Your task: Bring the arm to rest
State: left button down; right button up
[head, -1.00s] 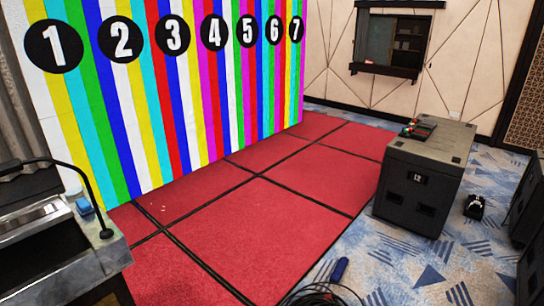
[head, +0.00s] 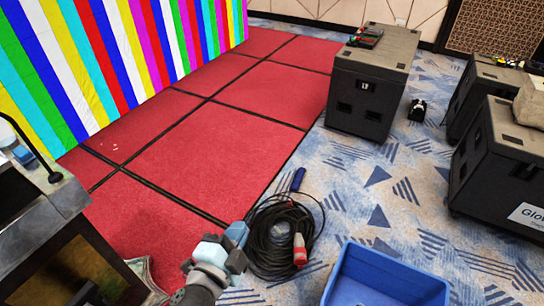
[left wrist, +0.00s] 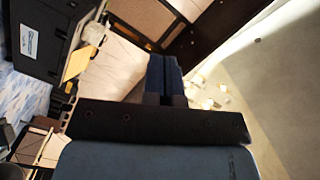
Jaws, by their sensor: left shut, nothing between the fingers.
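My left gripper (head: 238,233) shows at the bottom centre of the head view, its grey and pale blue arm rising from the lower edge. In the left wrist view its two dark blue fingers (left wrist: 163,76) are together, with nothing between them. In the head view the gripper appears in front of the left side of a coiled black cable. I cannot tell how far above the floor it is. My right gripper is not in view.
A coiled black cable (head: 270,262) with a red plug lies on the patterned carpet. A blue crate (head: 348,272) stands to its right. Black flight cases (head: 372,60) stand at the right. A console (head: 45,220) stands left.

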pick_arm(q)
jog(key=s+a+f+n+g+y, duration=0.2)
jog(key=a+f+n+g+y, duration=0.1)
jog(key=a+n, duration=0.25)
jog(key=s+a+f+n+g+y, duration=0.2)
jog(key=a+n+y, duration=0.25)
jog(key=a, duration=0.25)
jog(key=s+a+f+n+g, duration=0.3)
jog(key=s+a+n+g, duration=0.35)
jog(key=s, duration=0.55)
jog(key=w+d+f+m+t+h, duration=0.1)
jog(key=w+d+f+t+h, duration=0.1)
jog(key=f, duration=0.4)
jog(key=w+d+f+m+t+h+p, duration=0.1)
jog(key=w+d+f+t+h, duration=0.1)
jog(key=f, duration=0.4)
jog(key=shift+w+d+f+t, duration=0.4)
jog(key=shift+w+d+t, duration=0.4)
jog(key=shift+d+t, duration=0.4)
jog(key=shift+m, duration=0.25)
